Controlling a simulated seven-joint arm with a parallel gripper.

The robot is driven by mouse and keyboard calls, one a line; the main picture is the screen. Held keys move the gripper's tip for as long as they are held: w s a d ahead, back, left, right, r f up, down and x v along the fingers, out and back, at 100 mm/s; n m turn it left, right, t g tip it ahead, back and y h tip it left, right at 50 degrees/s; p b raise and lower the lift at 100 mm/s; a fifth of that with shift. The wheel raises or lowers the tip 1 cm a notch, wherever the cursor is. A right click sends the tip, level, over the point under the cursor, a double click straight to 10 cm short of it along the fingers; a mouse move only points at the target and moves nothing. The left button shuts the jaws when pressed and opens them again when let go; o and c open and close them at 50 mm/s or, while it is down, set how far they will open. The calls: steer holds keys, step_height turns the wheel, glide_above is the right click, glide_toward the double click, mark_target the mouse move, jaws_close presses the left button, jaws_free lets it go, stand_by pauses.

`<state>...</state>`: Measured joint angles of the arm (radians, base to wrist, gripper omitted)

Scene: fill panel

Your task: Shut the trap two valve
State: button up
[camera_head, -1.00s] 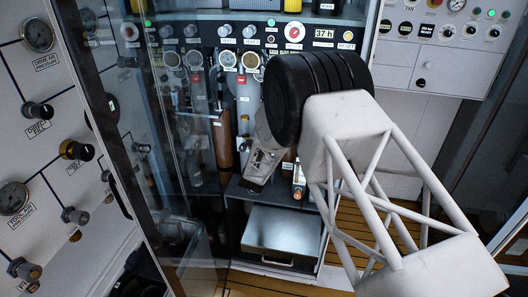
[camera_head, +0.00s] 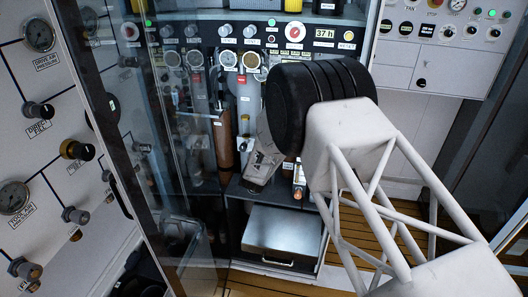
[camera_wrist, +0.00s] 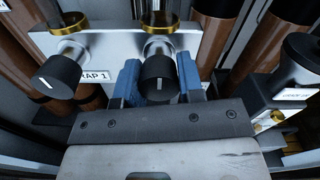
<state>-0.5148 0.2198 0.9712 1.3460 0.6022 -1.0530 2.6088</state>
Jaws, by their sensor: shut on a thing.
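In the wrist view, my gripper (camera_wrist: 159,84) has its blue fingers on either side of a black valve knob (camera_wrist: 158,68), shut on it. The knob's white mark stands nearly upright in the picture. Another black knob (camera_wrist: 57,76) sits to its left, with its mark slanted. A label reading "RAP 1" (camera_wrist: 97,77), its start covered, lies between the two knobs. No trap two label is readable; my gripper may hide it. In the head view, my gripper (camera_head: 258,168) reaches into the open cabinet, and its fingertips are too dark to make out.
Copper-coloured cylinders (camera_wrist: 220,30) stand behind the knobs. A black-topped fitting (camera_wrist: 300,58) is close on the right. The cabinet's glass door (camera_head: 150,130) is at the left in the head view. A metal box (camera_head: 283,232) sits below my gripper.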

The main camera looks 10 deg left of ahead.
steer(key=o, duration=0.9)
steer(key=shift+s, duration=0.15)
steer(key=s, duration=0.7)
steer(key=shift+s, duration=0.25)
